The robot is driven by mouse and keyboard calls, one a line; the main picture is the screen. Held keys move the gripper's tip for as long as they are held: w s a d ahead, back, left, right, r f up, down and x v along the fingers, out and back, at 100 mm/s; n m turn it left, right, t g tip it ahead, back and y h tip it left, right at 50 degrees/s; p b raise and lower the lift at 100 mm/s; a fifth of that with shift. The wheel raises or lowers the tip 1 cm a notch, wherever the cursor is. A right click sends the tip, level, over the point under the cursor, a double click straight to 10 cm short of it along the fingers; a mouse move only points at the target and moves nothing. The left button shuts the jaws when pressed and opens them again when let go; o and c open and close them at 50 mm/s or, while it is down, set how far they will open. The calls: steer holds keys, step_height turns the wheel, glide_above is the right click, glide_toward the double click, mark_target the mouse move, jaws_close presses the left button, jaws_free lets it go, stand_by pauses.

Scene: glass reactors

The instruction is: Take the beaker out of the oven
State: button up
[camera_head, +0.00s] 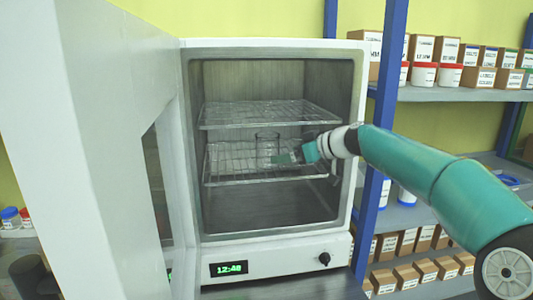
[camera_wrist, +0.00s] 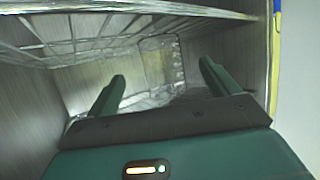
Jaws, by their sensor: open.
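The oven (camera_head: 274,243) stands with its door open on the left. A clear glass beaker (camera_head: 267,143) stands upright on the lower wire rack (camera_head: 225,165) inside it. My gripper (camera_head: 290,156) has entered the oven from the right and is just right of the beaker. In the wrist view, my gripper's two fingers (camera_wrist: 160,85) are spread apart. The faint beaker (camera_wrist: 162,60) shows ahead, between and beyond the fingertips. The glass is hard to make out there, and I see no contact between fingers and beaker.
An upper wire rack (camera_head: 265,113) spans the oven above the beaker. The open door (camera_head: 105,120) stands along the left. A blue shelf post (camera_head: 386,100) rises right of the oven. Shelves behind it hold boxes (camera_head: 420,47) and white tubs (camera_head: 423,74).

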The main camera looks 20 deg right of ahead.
mark_target(277, 149)
steer(key=shift+w+a, duration=0.5)
steer(key=shift+w, duration=0.3)
steer(key=shift+w+a, duration=0.45)
steer(key=shift+w, duration=0.35)
steer(key=shift+w+a, duration=0.5)
steer(key=shift+w, duration=0.3)
steer(key=shift+w+a+f, duration=0.1)
steer(key=shift+w+f, duration=0.15)
steer(key=shift+w, duration=0.1)
steer(key=c, duration=1.1)
steer(key=shift+r, duration=0.1)
